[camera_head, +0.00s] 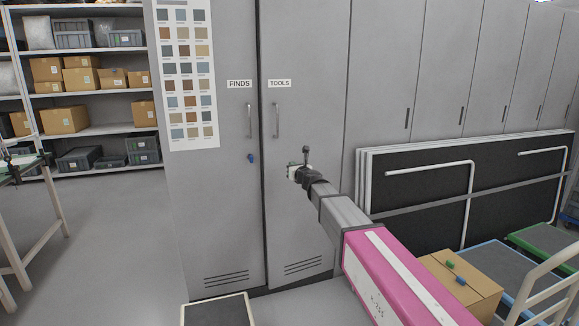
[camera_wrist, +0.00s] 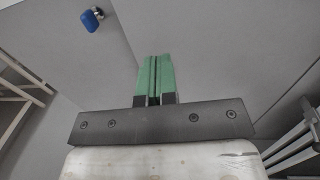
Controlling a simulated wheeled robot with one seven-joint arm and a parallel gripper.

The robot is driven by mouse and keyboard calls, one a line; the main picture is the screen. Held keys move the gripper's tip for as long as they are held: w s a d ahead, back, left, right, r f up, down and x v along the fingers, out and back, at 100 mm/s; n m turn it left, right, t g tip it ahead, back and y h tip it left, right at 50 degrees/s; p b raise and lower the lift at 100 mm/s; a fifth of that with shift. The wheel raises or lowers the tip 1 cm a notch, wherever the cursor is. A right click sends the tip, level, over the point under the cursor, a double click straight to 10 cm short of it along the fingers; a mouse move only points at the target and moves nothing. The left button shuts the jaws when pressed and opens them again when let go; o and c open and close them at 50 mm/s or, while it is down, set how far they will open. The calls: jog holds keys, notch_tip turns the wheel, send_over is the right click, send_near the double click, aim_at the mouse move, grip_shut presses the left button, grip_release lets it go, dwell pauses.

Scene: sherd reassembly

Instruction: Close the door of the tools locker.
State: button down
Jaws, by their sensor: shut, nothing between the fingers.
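The tools locker door (camera_head: 305,130) is a tall grey panel with a TOOLS label (camera_head: 280,83) and a vertical handle (camera_head: 276,120). It stands nearly flush with the finds locker door (camera_head: 220,220) on its left. A narrow dark gap runs down between them; I cannot tell whether the tools door is fully shut. My gripper (camera_head: 291,173) is in front of the tools door, below its handle. In the wrist view my green fingers (camera_wrist: 154,78) are together and empty, pointing at grey door panel (camera_wrist: 215,45). Whether they touch it is unclear.
A blue key tag (camera_head: 251,157) hangs on the finds door; it also shows in the wrist view (camera_wrist: 91,20). Folded black-topped tables (camera_head: 430,190) lean at the right. A cardboard box (camera_head: 460,275) is on a cart at lower right. Floor (camera_head: 110,230) is clear at left.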

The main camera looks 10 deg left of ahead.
aim_at(279, 156)
jog(key=x, duration=1.3)
